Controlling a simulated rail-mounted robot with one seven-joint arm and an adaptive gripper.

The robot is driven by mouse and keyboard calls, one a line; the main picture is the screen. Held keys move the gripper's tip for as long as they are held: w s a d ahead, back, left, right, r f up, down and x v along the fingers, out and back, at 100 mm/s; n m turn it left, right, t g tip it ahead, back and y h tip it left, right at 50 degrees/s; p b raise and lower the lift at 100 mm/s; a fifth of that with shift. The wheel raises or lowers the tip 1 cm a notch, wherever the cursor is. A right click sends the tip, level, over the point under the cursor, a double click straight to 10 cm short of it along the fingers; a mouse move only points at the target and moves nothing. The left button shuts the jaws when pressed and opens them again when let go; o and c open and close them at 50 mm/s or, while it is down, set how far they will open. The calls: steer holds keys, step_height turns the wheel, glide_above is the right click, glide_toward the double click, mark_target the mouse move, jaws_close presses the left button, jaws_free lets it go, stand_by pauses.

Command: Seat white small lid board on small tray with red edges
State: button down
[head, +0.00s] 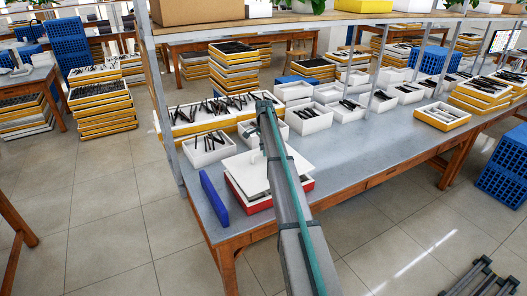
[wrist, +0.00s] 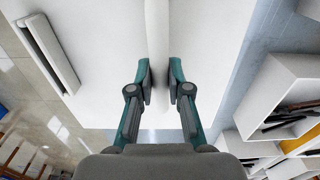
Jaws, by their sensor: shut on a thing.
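The white small lid board (head: 242,168) is over the small tray with red edges (head: 254,207) near the table's front-left end. In the head view it lies slightly askew over the tray; whether it touches the rim is unclear. My arm hides its right part and my gripper there. In the wrist view, my gripper (wrist: 159,83) is shut on a raised white ridge of the board (wrist: 95,65). A white bar (wrist: 48,52) shows at the board's left side.
A blue box or panel (head: 214,198) stands just left of the tray. A white bin of dark frames (head: 208,150) is behind it. Several white bins (head: 310,119) line the back, under a shelf on metal posts. Bare tabletop (head: 350,155) is free to the right.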

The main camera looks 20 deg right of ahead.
mark_target(265, 159)
steer(key=shift+d+m, duration=0.3)
steer(key=shift+d, duration=0.15)
steer(key=shift+a, duration=0.15)
steer(key=shift+f+b, duration=0.75)
steer(key=shift+f, duration=1.7)
steer(key=shift+f, duration=0.5)
steer(key=c, duration=1)
jaws_free()
steer(key=shift+c, duration=0.2)
